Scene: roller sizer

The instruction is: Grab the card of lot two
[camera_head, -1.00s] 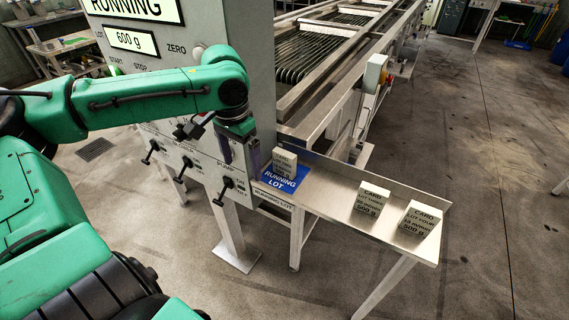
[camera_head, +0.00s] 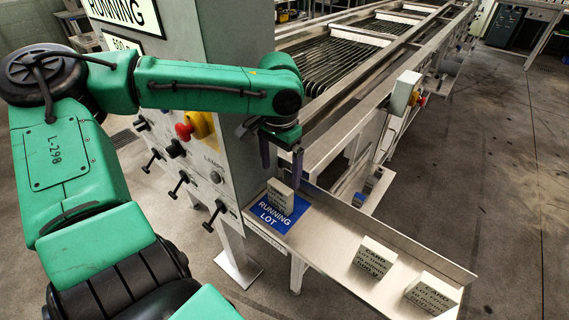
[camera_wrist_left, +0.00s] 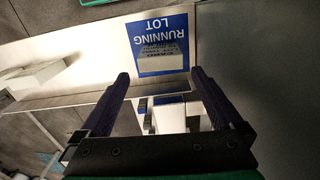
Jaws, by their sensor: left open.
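A small pale card block (camera_head: 280,196) stands on the blue running-lot plate (camera_head: 299,207) at the left end of the metal shelf. The card also shows in the left wrist view (camera_wrist_left: 160,62), on the blue plate. My left gripper (camera_head: 281,164) is open and empty, just above and behind the card in the head view. In the left wrist view the card lies beyond and between the open fingertips, apart from them. Two similar cards, a middle one (camera_head: 373,259) and a right one (camera_head: 431,292), stand farther right. My right gripper is out of view.
The grey control panel (camera_head: 225,140) with knobs and levers stands close to the left of the gripper. The metal shelf (camera_head: 335,228) has a raised back edge and is bare between the plate and the middle card. The roller machine (camera_head: 370,55) extends behind.

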